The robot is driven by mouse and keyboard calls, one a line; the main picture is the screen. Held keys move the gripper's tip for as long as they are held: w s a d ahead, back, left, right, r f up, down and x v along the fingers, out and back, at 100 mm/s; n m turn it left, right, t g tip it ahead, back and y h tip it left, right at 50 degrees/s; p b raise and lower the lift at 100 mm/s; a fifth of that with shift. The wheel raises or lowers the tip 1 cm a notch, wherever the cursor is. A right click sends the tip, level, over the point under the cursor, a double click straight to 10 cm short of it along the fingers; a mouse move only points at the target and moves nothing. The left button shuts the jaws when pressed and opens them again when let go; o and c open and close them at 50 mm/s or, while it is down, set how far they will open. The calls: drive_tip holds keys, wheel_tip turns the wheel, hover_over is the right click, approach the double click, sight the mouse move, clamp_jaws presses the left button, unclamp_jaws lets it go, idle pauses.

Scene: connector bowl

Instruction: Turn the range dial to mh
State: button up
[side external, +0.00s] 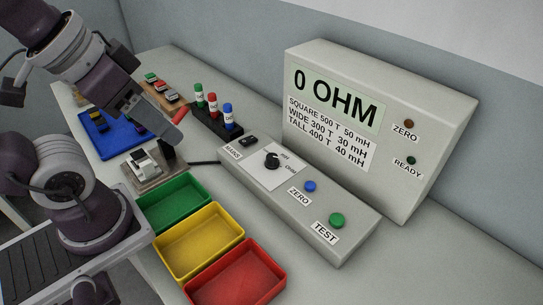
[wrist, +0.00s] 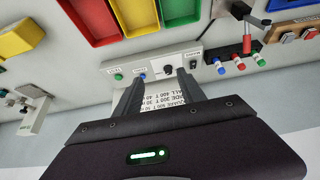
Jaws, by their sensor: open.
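The range dial (side external: 271,161) is a small black knob on a white plate on the grey control box, with mH and OHM labels at its right. I cannot tell for sure which label its pointer faces. The meter display (side external: 336,92) reads 0 OHM. My gripper (side external: 150,112) is at the upper left in the side view, high above the table and well apart from the dial. In the wrist view my gripper (wrist: 160,77) is open and empty, and the dial (wrist: 168,70) shows in the gap between its fingertips, farther away.
The control box also carries a MAINS switch (side external: 248,141), a blue ZERO button (side external: 310,186) and a green TEST button (side external: 337,220). Green, yellow and red trays (side external: 199,240) lie in front.

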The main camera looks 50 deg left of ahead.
drive_tip(key=w+g+h, duration=0.1)
drive_tip(key=w+g, duration=0.1)
drive_tip(key=w, duration=0.4)
drive_tip(key=n+g+y, duration=0.1)
drive_tip(key=n+g, duration=0.2)
drive_tip(key=g, duration=0.1)
hover_over(272, 156)
wheel_tip(272, 156, down, 14)
drive_tip(key=shift+s+d+f, duration=0.1)
drive_tip(key=shift+f, duration=0.1)
wheel_tip(272, 156, down, 7)
drive_tip(key=shift+f, duration=0.15)
drive_tip(key=shift+c, duration=0.4)
clamp_jaws()
